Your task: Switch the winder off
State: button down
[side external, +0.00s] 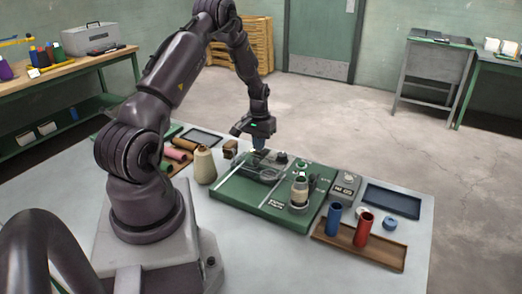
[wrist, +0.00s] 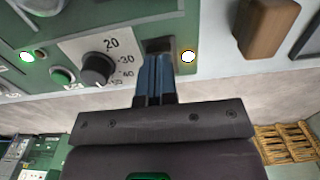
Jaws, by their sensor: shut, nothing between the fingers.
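The winder (side external: 240,200) is a green machine in the middle of the grey table, with a bobbin (side external: 300,190) standing at its front right. My gripper (side external: 259,146) is over its far edge, pointing down. In the wrist view my gripper's blue fingertips (wrist: 157,62) are together and empty. They are at a dark rectangular switch-like part (wrist: 159,45) and partly hide it; I cannot tell if they touch or which way it is set. Left of it is a black knob (wrist: 97,68) on a numbered white plate. An amber-rimmed lamp (wrist: 187,56) glows at right.
A green button (wrist: 62,75) and a lit green lamp (wrist: 27,56) are further left on the panel. A cream cone (side external: 205,166) stands left of the winder. A wooden tray (side external: 388,257) with blue and red spools and a dark tray (side external: 392,213) lie right.

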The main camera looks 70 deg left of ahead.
jog(key=shift+f, duration=0.6)
jog(key=shift+r, duration=3.55)
